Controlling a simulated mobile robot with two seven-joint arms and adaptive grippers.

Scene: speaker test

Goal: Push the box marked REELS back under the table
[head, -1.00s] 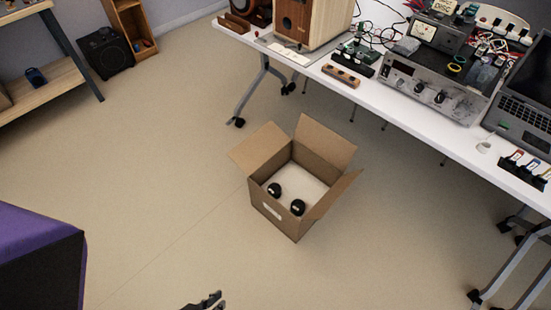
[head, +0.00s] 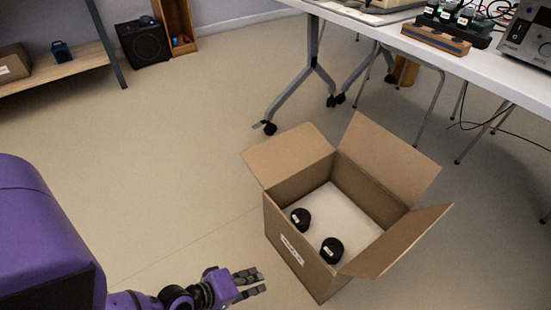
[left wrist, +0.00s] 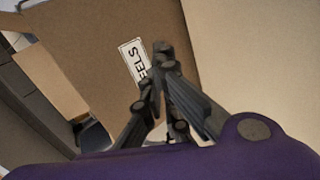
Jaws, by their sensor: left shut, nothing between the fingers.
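The open cardboard box (head: 292,262) stands upright on the floor in front of the table (head: 440,50), its flaps spread. Two black round items (head: 332,250) lie inside on a white surface. A white label is on its near side; in the left wrist view the box (left wrist: 90,50) shows that label, with the letters "ELS" readable. My left gripper (head: 260,281) is just left of the labelled side, low near the floor, fingers together and empty. In the left wrist view the gripper (left wrist: 160,55) overlaps the label; I cannot tell whether it touches. My right gripper is out of view.
Table legs with casters (head: 318,85) stand behind the box. Thin metal legs (head: 440,95) and a hanging black cable (head: 490,124) show under the table. A shelf (head: 60,75) and a black speaker (head: 144,44) are at the back left. The floor left of the box is clear.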

